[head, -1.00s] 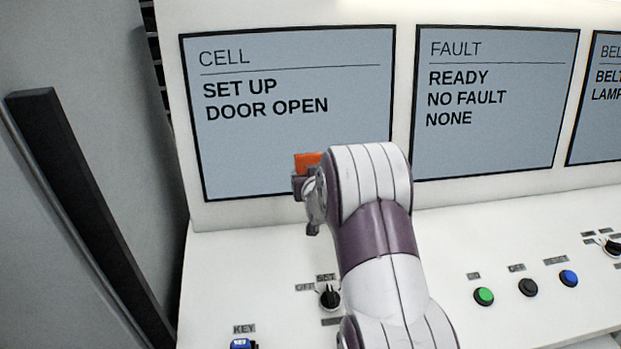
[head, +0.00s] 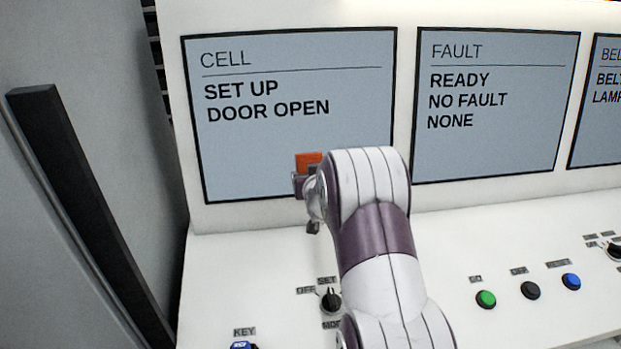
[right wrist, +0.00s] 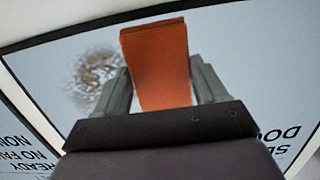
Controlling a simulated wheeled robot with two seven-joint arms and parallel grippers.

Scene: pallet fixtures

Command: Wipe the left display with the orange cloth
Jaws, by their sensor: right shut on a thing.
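The left display (head: 295,135), headed CELL, is upright on the console and reads SET UP, DOOR OPEN. The orange cloth (head: 309,160) is in front of its lower right part. My right gripper (right wrist: 160,68) is shut on the orange cloth (right wrist: 158,50), which sticks out beyond the fingers. A brownish scribbled smudge (right wrist: 95,75) shows on the left display (right wrist: 235,65) beside the cloth in the right wrist view. In the head view my arm hides that area. I cannot tell whether the cloth touches the glass. My left gripper is out of view.
The FAULT display (head: 490,110) stands to the right, with another display (head: 598,105) beyond it. The console desk carries a black mode knob (head: 330,300), a blue key switch (head: 242,345), and green (head: 486,299), black (head: 531,290) and blue (head: 571,282) buttons. A dark bar (head: 85,210) stands at left.

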